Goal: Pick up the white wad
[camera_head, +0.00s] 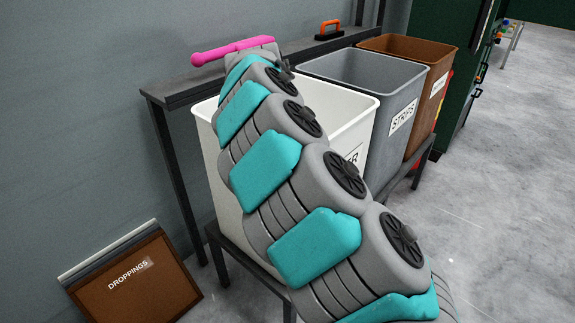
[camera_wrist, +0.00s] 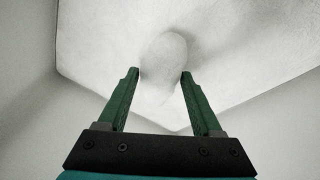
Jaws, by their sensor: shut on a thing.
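The white wad (camera_wrist: 165,58) is a pale rounded lump in the wrist view, between the two green fingers of my gripper (camera_wrist: 158,74). My gripper is shut on it, with a fingertip at each side. White bin walls surround them, and a pale surface lies behind the wad. I cannot tell whether the wad still touches that surface. In the head view my arm leans over the white bin (camera_head: 348,112); my gripper and the wad are hidden there.
A grey bin labelled STRIPS (camera_head: 385,72) and a brown bin (camera_head: 440,55) stand to the right. A dark shelf (camera_head: 185,95) behind holds a pink tool (camera_head: 232,50) and an orange-handled thing (camera_head: 329,30). A brown DROPPINGS container (camera_head: 135,285) is at lower left. Floor at right is clear.

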